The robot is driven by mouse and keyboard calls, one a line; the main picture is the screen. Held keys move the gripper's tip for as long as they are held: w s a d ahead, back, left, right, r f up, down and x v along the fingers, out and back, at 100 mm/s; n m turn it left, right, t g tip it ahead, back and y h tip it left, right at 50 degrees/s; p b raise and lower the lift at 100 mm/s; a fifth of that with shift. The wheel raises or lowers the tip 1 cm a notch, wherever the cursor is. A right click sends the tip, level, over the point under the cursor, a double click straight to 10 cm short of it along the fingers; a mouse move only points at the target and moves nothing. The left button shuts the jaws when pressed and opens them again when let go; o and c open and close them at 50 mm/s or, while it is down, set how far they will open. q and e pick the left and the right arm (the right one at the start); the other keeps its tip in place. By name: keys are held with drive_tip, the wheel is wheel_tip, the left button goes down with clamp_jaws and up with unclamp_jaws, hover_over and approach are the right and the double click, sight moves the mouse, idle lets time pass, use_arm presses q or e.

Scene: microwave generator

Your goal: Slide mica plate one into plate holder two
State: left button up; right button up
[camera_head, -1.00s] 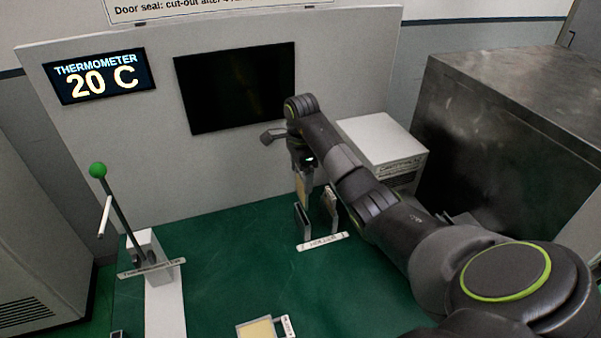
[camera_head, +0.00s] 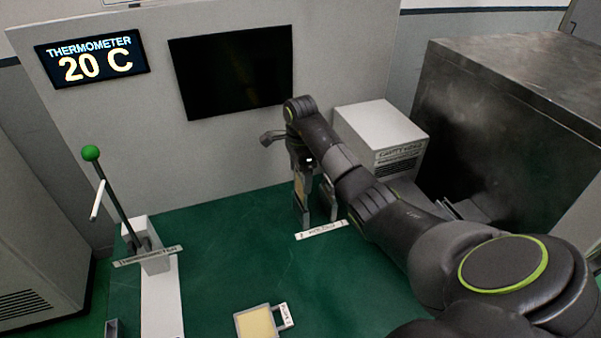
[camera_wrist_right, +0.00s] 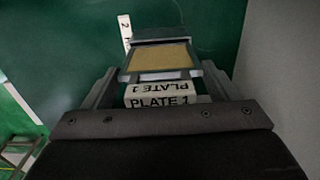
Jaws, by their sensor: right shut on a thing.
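Mica plate one is a tan sheet in a grey frame (camera_wrist_right: 160,60), with a white PLATE 1 label in the right wrist view. In the head view it hangs upright below my right gripper (camera_head: 304,172). That gripper is shut on the plate's handle end. Plate holder two (camera_head: 329,201) stands on the green bench, with grey uprights and a white label (camera_head: 321,230) in front. The plate's lower part is at the holder's uprights; the arm and fingers partly hide how deep it sits. In the wrist view the holder (camera_wrist_right: 160,35) lies beyond the plate. My left gripper is out of view.
A second tan framed plate (camera_head: 256,324) lies on the bench at the front. A green-knobbed lever (camera_head: 112,190) on a white base is at left. A white box (camera_head: 380,135) and a big metal cabinet stand at right. The bench middle is clear.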

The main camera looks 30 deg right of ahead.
sight(301, 198)
idle(0.3)
drive_tip(key=shift+b, duration=0.45)
idle(0.5)
drive_tip(key=shift+f+b, duration=3.25)
drive_tip(key=shift+f, duration=0.6)
idle(0.3)
drive_tip(key=o, duration=1.2)
drive_tip(key=shift+r, duration=0.45)
wheel_tip(301, 198, up, 6)
drive_tip(key=shift+f+p, duration=0.1)
drive_tip(key=shift+p, duration=0.55)
wheel_tip(301, 198, up, 9)
drive_tip(key=p, duration=0.9)
drive_tip(key=shift+r+p, duration=0.85)
drive_tip(key=shift+p, duration=0.1)
